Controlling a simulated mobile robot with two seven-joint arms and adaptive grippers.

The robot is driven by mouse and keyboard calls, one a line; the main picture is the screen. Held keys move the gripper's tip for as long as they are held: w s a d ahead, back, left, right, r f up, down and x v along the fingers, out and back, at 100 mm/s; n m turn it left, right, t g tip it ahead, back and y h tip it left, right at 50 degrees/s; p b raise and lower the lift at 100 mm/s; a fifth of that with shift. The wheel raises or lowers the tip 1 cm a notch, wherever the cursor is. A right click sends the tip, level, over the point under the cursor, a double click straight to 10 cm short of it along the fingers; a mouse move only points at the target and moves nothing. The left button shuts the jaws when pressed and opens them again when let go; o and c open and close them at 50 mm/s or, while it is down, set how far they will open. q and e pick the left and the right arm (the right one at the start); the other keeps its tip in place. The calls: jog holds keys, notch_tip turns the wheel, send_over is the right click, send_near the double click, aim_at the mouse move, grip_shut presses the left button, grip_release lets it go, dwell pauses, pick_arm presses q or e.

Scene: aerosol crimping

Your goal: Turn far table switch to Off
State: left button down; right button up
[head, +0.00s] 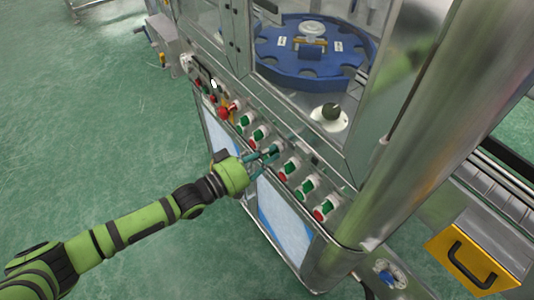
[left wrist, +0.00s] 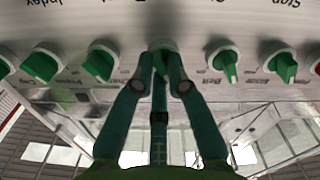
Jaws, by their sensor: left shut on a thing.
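A row of green rotary switches runs along the machine's sloped front panel (head: 212,82). My left gripper (head: 264,155) reaches the middle of this row from the left. In the left wrist view, its two fingers (left wrist: 164,75) are shut on a green switch knob (left wrist: 161,48) with a pale round base. The fingers cover much of this knob, and its label and exact setting cannot be read. Other green knobs stand on both sides, such as one at the left (left wrist: 103,58) and one by the word "Belt" (left wrist: 223,62). My right gripper is not in view.
A red mushroom button (head: 225,112) sits up the row from the gripper. Behind the panel are a blue rotary table (head: 290,68) and a steel post (head: 425,120). A yellow box with a black handle (head: 470,262) is at the lower right. The green floor at left is open.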

pick_arm(q)
jog(key=shift+n, duration=0.3)
dwell(0.4)
jog(key=c, duration=1.2)
grip_release()
jog(key=v, duration=1.2)
